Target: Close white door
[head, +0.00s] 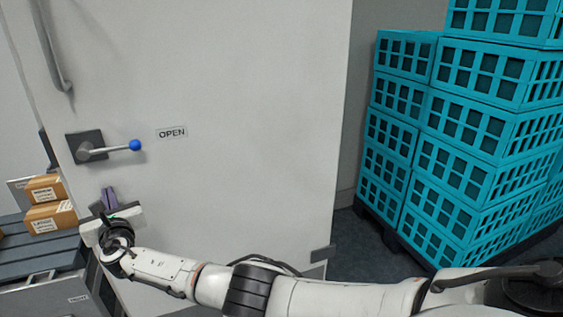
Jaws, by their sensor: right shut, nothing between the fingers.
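The white door (240,90) fills the middle of the head view. It has a grey lever handle with a blue ball end (135,145) on a dark plate (86,147), and an OPEN label beside it. A grey pull bar (55,50) is higher up. My right gripper (109,198) is shut and empty, below the lever near the door's left edge. I cannot tell whether it touches the door. The right arm reaches across the door's lower part from the right. My left gripper is out of view.
Teal crates (470,140) are stacked on a dark pallet (400,245) at the right. Dark floor (355,265) shows between the door and the crates.

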